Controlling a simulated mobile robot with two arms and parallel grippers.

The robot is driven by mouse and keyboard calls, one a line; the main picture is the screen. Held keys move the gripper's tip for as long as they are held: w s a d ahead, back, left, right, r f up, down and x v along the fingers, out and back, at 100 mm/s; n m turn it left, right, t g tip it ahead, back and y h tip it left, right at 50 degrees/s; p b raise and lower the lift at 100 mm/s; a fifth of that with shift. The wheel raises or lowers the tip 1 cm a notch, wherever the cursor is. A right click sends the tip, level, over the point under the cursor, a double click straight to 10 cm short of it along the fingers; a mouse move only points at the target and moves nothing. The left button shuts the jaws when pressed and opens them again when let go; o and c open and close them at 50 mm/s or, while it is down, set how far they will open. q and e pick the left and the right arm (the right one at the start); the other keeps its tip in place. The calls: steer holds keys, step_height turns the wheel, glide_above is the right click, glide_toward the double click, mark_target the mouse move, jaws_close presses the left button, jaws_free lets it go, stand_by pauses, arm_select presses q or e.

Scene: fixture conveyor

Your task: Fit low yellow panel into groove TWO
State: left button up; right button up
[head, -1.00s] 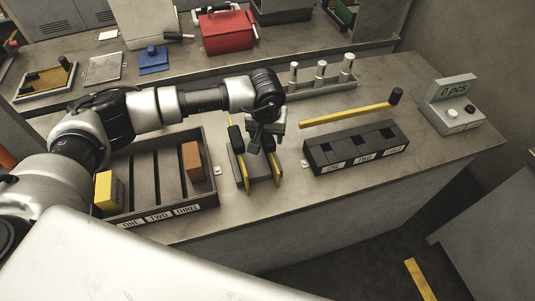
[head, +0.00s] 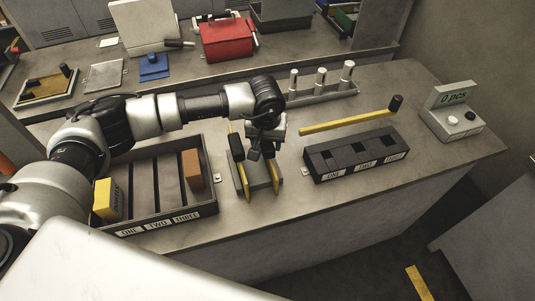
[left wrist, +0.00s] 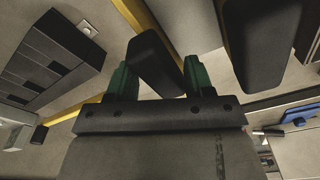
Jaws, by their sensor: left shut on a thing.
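Two yellow panels with black grips stand in a small grey rack. The left panel (head: 244,183) has its grip clear of my gripper. The right panel (head: 277,178) is beside my left gripper (head: 262,152). In the left wrist view, my left gripper's green fingers (left wrist: 160,82) are shut on a black grip (left wrist: 150,55) with yellow showing beyond it. The other grip (left wrist: 262,40) is to the right, apart. A dark block (head: 340,172) marked ONE, TWO, THREE has recesses on top. A tray (head: 185,219) with the same labels has dividers.
A long yellow bar (head: 345,120) with a black end lies behind the dark block. A yellow block (head: 105,199) and a brown block (head: 191,170) sit in the tray. A peg stand (head: 320,93) and a counter box (head: 453,122) are farther back and right.

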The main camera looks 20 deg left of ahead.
arm_select(q)
steer(key=shift+r+p, duration=0.45)
steer(key=shift+r, duration=1.05)
steer(key=shift+d+r, duration=0.1)
steer(key=shift+r, duration=0.05)
jaws_close()
steer(key=shift+r+p, duration=0.3)
steer(key=shift+r, duration=0.35)
